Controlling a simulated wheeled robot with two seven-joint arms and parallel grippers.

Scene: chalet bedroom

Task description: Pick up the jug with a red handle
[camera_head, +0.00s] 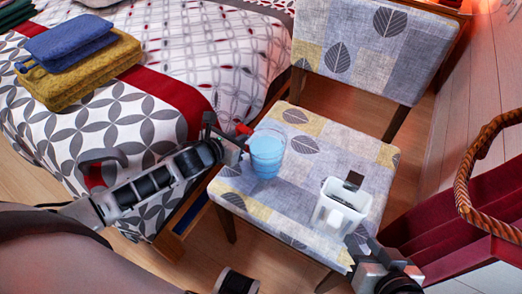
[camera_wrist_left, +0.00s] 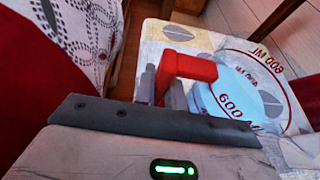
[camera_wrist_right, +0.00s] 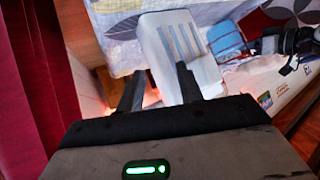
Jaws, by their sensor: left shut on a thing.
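The clear jug (camera_head: 268,155) with blue contents stands on the seat of the patterned chair. Its red handle (camera_head: 243,129) points left, toward my left gripper (camera_head: 234,141). In the left wrist view the red handle (camera_wrist_left: 186,67) lies at the fingers of my left gripper (camera_wrist_left: 165,90), which is shut on it. Red markings show on the jug's wall (camera_wrist_left: 245,90). My right gripper (camera_wrist_right: 158,90) is open, its fingers apart, close to a white container (camera_wrist_right: 178,45). That white container (camera_head: 340,212) also stands on the seat, right of the jug.
The chair seat (camera_head: 235,185) is patterned with leaves; its backrest (camera_head: 375,45) rises behind. A bed (camera_head: 190,50) with folded blue (camera_head: 70,40) and yellow (camera_head: 85,75) towels is at left. A dark red basket with a braided handle (camera_head: 470,170) stands at right.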

